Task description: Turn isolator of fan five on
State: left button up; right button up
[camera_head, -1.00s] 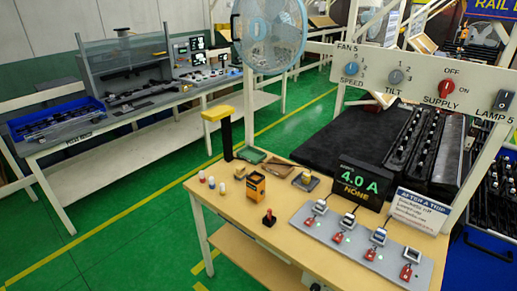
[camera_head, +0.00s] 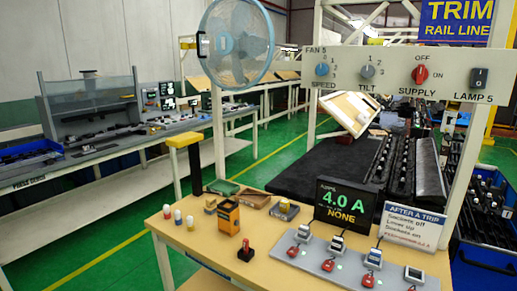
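The fan 5 isolator is a red rotary knob (camera_head: 421,74) marked SUPPLY on a pale panel (camera_head: 397,88) across the top right. OFF is printed above the knob and ON to its right. The knob's handle looks upright, towards OFF, but it is small. On the same panel are the blue SPEED knob (camera_head: 322,70), the grey TILT knob (camera_head: 367,71) and the black LAMP 5 rocker switch (camera_head: 479,78). The blue fan (camera_head: 237,45) stands left of the panel. Neither of my grippers is in view.
Below the panel a wooden bench (camera_head: 160,228) holds a 4.0 A display (camera_head: 343,201), an after-a-trip sign (camera_head: 412,226), a grey strip of sockets with red tags, an orange box (camera_head: 228,217) and small items. Green floor lies open to the left.

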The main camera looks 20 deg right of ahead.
aim_at(420, 73)
jog(key=z, duration=1.35)
